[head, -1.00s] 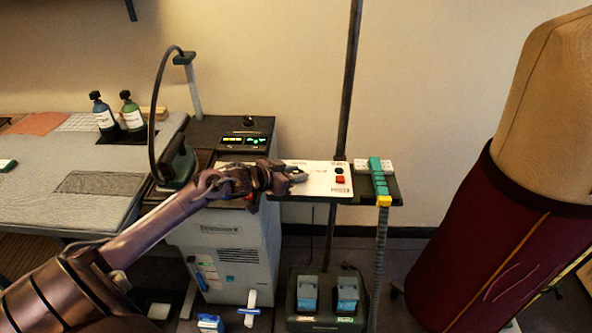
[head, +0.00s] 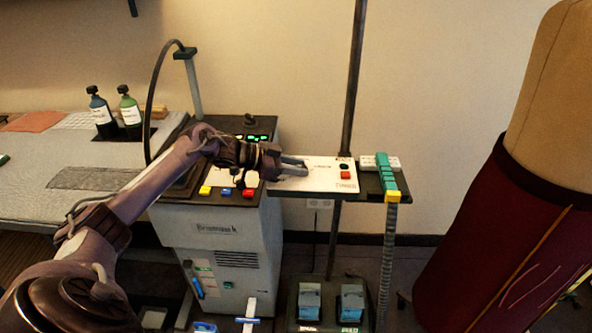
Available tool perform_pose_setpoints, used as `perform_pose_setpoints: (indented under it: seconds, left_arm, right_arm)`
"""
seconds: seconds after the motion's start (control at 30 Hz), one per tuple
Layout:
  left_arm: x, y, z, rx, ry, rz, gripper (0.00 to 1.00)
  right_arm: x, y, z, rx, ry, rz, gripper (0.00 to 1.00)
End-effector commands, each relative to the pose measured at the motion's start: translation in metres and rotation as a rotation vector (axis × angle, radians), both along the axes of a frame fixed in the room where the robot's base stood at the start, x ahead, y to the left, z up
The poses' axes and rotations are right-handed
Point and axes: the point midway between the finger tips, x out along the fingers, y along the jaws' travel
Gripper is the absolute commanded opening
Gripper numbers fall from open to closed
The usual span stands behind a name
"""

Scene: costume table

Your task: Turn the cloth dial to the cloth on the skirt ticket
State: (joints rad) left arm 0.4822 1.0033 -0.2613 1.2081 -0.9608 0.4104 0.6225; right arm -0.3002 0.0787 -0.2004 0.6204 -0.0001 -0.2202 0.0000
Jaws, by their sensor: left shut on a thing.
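My left gripper (head: 303,167) is shut at the left part of a white panel (head: 325,181) on a dark shelf. Its fingers close on what appears to be the cloth dial, which is hidden by them, so its setting cannot be read. Small dark marks on the panel are too small to read. My right gripper is not in view.
A steam machine (head: 222,236) with a black knob (head: 249,120) and colored buttons stands under my left arm. Two bottles (head: 130,112) stand on the ironing table at left. A teal strip (head: 384,172) is right of the panel. Two pedals (head: 309,302) are below.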

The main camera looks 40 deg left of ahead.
Motion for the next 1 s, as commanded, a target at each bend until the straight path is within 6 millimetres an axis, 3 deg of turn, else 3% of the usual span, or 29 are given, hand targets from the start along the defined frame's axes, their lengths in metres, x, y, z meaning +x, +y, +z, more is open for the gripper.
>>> perform_pose_setpoints:
  seconds: [0.33,0.37,0.5,0.83,1.0]
  left_arm:
    - [0.0,0.0,0.0,0.001,0.001,0.0,0.07]
    - [0.0,0.0,0.0,0.001,0.001,0.0,0.32]
    - [0.0,0.0,0.0,0.001,0.001,0.0,0.5]
    - [-0.002,0.003,0.001,0.001,0.001,0.0,0.51]
    - [-0.018,0.018,0.007,0.005,0.003,0.001,0.51]
  right_arm:
    - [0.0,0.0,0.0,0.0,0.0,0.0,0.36]
    - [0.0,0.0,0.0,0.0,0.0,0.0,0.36]
    - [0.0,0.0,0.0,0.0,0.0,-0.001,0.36]
    - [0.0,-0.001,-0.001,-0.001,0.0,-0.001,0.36]
    - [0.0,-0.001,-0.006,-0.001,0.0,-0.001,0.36]
